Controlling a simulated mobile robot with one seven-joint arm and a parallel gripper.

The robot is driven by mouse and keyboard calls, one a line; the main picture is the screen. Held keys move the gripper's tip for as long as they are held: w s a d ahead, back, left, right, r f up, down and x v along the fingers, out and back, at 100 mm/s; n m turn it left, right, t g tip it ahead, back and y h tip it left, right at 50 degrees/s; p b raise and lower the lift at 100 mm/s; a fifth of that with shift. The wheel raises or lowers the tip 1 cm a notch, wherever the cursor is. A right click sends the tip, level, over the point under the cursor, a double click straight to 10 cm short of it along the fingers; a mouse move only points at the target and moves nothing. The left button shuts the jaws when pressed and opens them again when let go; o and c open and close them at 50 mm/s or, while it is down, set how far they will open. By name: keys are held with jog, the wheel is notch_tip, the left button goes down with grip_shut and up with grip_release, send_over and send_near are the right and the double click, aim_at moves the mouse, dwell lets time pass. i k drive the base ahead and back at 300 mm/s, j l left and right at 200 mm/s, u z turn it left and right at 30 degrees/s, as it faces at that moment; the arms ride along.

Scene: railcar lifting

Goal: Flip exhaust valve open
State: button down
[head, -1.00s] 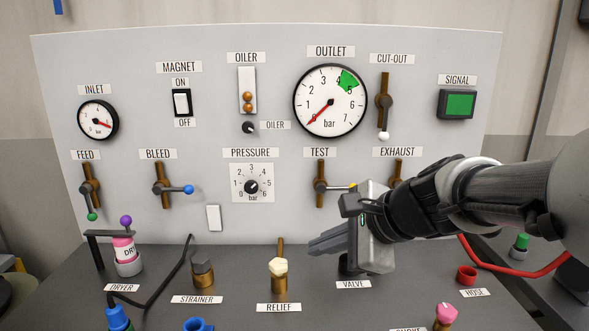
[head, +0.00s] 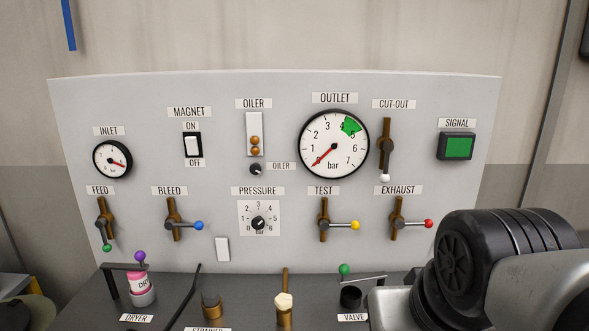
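The exhaust valve (head: 397,220) is on the right of the grey panel, under the EXHAUST label (head: 398,190). Its brown pipe runs vertically, and its lever points to the right, across the pipe, ending in a red knob (head: 429,223). My arm fills the lower right corner of the head view, below and right of the red knob. Its gripper fingers are not visible, so I cannot see whether they are open or hold anything.
The test valve (head: 323,221), with a yellow knob, is left of the exhaust valve. The cut-out valve (head: 386,146) is above, its lever pointing down to a white knob. A green-knobbed lever (head: 344,269) stands on the bench below. The panel face around the red knob is clear.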

aim_at(399, 223)
jog(key=i+l, duration=0.1)
jog(key=l, duration=0.75)
jog(key=i+l, duration=0.15)
jog(key=l, duration=0.25)
